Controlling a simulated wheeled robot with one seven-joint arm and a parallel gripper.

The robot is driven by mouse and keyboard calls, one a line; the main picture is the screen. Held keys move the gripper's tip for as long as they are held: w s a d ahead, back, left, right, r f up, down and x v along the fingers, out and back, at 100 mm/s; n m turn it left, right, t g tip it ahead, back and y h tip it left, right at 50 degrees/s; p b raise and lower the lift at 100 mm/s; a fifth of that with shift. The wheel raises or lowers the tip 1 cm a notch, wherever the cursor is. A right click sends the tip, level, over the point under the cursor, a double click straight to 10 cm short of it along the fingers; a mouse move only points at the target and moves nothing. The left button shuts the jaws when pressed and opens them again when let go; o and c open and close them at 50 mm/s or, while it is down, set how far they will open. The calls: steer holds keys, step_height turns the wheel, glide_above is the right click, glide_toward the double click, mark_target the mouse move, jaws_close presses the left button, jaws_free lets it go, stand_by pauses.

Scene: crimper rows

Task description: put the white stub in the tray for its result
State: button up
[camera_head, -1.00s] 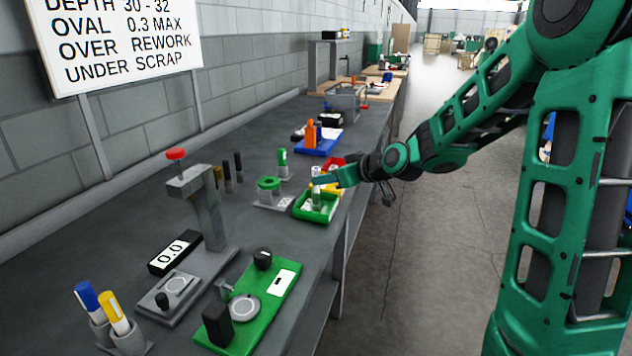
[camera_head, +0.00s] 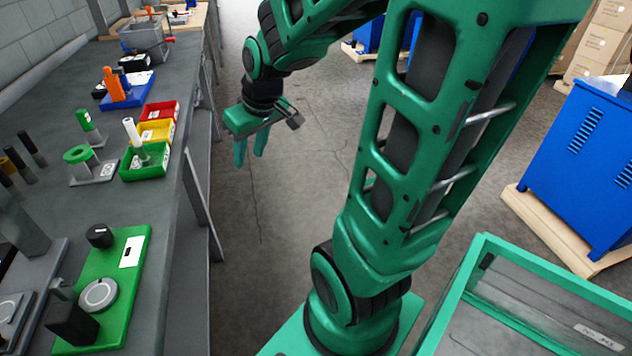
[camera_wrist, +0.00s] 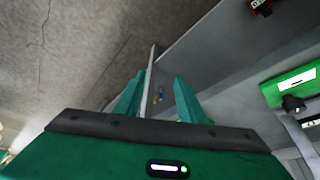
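The white stub (camera_head: 133,136) stands, leaning a little, in the green tray (camera_head: 126,178), the nearest of three small trays along the bench edge. The yellow tray (camera_head: 167,126) and the red tray (camera_head: 172,105) lie behind it. My gripper (camera_head: 249,160) hangs over the aisle, right of the bench and apart from the trays. Its fingers point down, parted and empty. In the wrist view, my gripper (camera_wrist: 158,97) also shows a gap with nothing held between the fingers.
A grey stand with a green ring (camera_head: 78,154) and a green-capped marker (camera_head: 86,121) are left of the trays. A green gauge board (camera_head: 122,285) lies nearer. A blue cabinet (camera_head: 590,150) stands at right. The aisle floor (camera_head: 300,150) below my gripper is clear.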

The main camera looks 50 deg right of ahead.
steer(key=s+d+m+g, duration=0.2)
steer(key=s+m+g, duration=0.2)
steer(key=s, duration=1.5)
steer(key=shift+s+m+g, duration=0.3)
steer(key=shift+s+m, duration=0.1)
steer(key=shift+m, duration=0.6)
